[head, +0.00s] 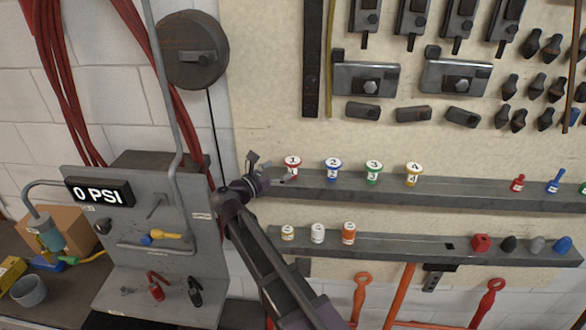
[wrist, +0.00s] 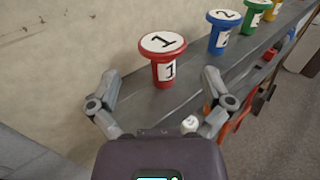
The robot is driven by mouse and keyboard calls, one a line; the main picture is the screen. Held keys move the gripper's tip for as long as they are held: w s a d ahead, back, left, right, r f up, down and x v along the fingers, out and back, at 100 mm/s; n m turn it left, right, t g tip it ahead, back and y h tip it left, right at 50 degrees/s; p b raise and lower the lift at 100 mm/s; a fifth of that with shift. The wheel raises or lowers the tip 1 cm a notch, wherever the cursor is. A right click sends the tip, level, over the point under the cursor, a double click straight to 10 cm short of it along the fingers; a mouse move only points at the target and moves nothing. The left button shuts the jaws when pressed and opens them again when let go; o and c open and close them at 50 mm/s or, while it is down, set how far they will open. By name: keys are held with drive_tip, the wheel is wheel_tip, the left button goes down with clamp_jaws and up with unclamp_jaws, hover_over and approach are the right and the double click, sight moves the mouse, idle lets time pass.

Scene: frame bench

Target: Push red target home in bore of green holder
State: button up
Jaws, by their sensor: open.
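A red flanged piece with a white top marked 1 (head: 292,163) stands upright on the upper shelf; it fills the middle of the wrist view (wrist: 163,58). My gripper (head: 271,167) is beside it at the shelf's left end. In the wrist view my gripper (wrist: 160,84) is open, its two fingers apart on either side of the red piece's lower part, with nothing held. A green flanged piece marked 3 (head: 374,171) stands farther right on the same shelf. I cannot tell a bore in it. Another small green thing (head: 583,189) is cut by the right edge.
Blue (head: 333,169) and yellow (head: 413,173) flanged pieces stand on the upper shelf (head: 465,189). The lower shelf (head: 405,244) holds white and orange pieces and several coloured knobs. A grey panel (head: 150,270) with hoses stands at left.

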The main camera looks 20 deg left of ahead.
sight(292, 160)
drive_tip(key=shift+w, duration=0.15)
drive_tip(key=shift+x, duration=2.6)
drive_tip(key=shift+d, duration=0.15)
drive_tip(key=c, duration=1.1)
